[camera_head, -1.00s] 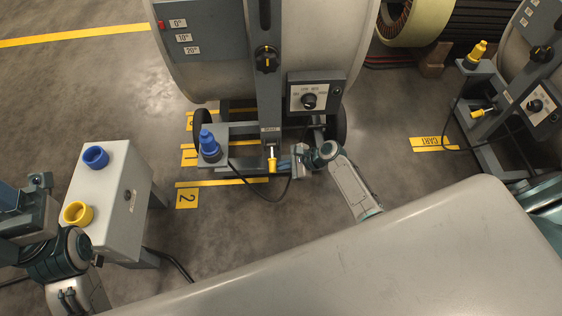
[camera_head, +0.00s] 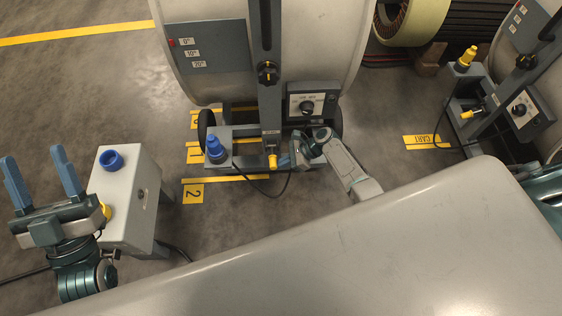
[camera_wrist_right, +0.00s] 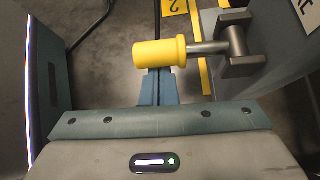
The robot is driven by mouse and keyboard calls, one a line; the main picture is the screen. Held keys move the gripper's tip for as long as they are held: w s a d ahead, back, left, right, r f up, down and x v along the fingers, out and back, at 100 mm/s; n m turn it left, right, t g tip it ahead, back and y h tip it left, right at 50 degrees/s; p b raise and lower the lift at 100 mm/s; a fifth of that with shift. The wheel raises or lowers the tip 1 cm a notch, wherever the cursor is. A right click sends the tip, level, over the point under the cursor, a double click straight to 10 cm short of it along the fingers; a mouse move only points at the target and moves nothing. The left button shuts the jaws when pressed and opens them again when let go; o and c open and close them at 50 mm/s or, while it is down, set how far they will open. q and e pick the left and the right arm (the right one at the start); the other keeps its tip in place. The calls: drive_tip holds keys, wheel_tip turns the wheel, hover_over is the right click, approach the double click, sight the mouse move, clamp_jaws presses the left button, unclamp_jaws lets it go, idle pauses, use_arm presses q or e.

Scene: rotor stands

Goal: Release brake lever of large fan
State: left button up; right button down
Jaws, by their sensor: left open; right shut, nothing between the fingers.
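The large fan (camera_head: 330,35) stands at the top centre of the head view on a grey stand (camera_head: 270,105). Its brake lever (camera_head: 272,161) has a yellow handle low on the stand; in the right wrist view the yellow handle (camera_wrist_right: 160,53) lies sideways on a metal rod joined to a bracket (camera_wrist_right: 240,55). My right gripper (camera_head: 285,160) is shut and empty, just right of the handle. In the right wrist view its closed fingers (camera_wrist_right: 158,88) point at the handle's underside; I cannot tell whether they touch. My left gripper (camera_head: 37,158) is open and empty at far left.
A white box with a blue socket (camera_head: 111,160) and a partly hidden yellow socket (camera_head: 106,211) stands beside my left gripper. A blue plug (camera_head: 215,149) with a black cable stands left of the lever. Another stand with a yellow plug (camera_head: 466,56) is at right.

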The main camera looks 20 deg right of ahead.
use_arm(q)
wheel_tip(320, 180, down, 13)
drive_tip(key=w+n+g+y+p, duration=0.2)
drive_tip(key=g+p, duration=0.1)
drive_tip(key=g, duration=0.6)
drive_tip(key=s+d+f+g+h+p, duration=0.1)
drive_tip(key=s+f+g, duration=0.5)
drive_tip(key=f, duration=0.5)
drive_tip(key=shift+s+d+g, duration=0.3)
drive_tip(key=shift+s+g, duration=0.1)
drive_tip(key=shift+s, duration=0.1)
use_arm(e)
drive_tip(key=shift+w+r+m+g, duration=0.15)
drive_tip(key=shift+r+m+g, duration=0.15)
drive_tip(key=shift+r, duration=0.45)
drive_tip(key=shift+w+r+m+g, duration=0.1)
drive_tip(key=shift+r+m+g, duration=0.15)
drive_tip(key=shift+r, duration=0.5)
